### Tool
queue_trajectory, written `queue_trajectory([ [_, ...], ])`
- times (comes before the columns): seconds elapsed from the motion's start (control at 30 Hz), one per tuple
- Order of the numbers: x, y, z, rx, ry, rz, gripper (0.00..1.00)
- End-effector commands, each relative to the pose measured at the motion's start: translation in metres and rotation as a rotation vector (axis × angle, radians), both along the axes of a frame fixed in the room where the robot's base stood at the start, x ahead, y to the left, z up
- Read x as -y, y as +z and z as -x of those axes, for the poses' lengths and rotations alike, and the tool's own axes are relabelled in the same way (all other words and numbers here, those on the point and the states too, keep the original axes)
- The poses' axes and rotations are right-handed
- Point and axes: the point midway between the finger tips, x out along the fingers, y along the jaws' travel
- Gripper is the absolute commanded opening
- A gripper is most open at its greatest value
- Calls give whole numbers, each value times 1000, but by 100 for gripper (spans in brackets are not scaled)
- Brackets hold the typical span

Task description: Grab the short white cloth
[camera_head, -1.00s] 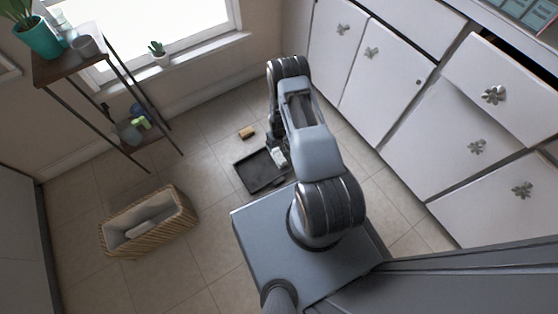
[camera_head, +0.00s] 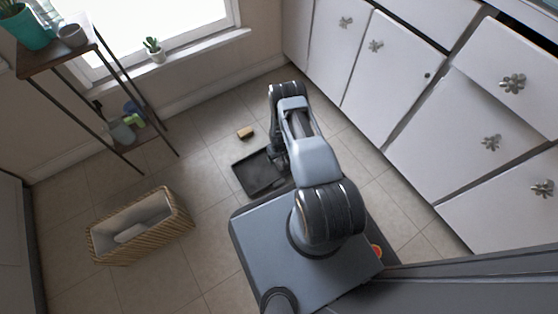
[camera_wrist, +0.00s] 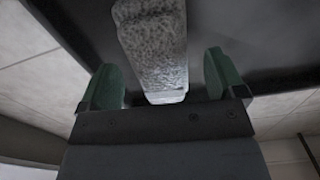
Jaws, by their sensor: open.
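A pale, rough-textured, folded strip, which looks like the short white cloth (camera_wrist: 152,45), runs up between my fingers in the wrist view. My gripper (camera_wrist: 163,78) is open, with one green fingertip on each side of it and a visible gap on both sides. The dark tray (camera_wrist: 235,35) lies behind the cloth. In the head view the tray (camera_head: 247,182) is on the floor by my base. My arm hides the cloth and the gripper there.
A wicker basket (camera_head: 165,243) with a white item (camera_head: 130,233) inside stands at left. A small tan block (camera_head: 245,133) lies beyond the tray. A metal-framed shelf (camera_head: 133,118) is at left, white cabinets (camera_head: 385,60) at right. Floor between basket and tray is clear.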

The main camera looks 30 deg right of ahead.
Motion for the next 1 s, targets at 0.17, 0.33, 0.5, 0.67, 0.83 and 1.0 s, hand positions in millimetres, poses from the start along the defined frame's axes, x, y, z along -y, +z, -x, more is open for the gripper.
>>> queue_trajectory([
  [0.17,0,-20,0,0,0,0,89],
  [0.33,0,-18,0,0,0,0,89],
  [0.5,0,-18,0,0,0,0,75],
  [0.67,0,-18,0,0,0,0,59],
  [0.83,0,-18,0,0,0,0,43],
  [1.0,0,-18,0,0,0,0,34],
])
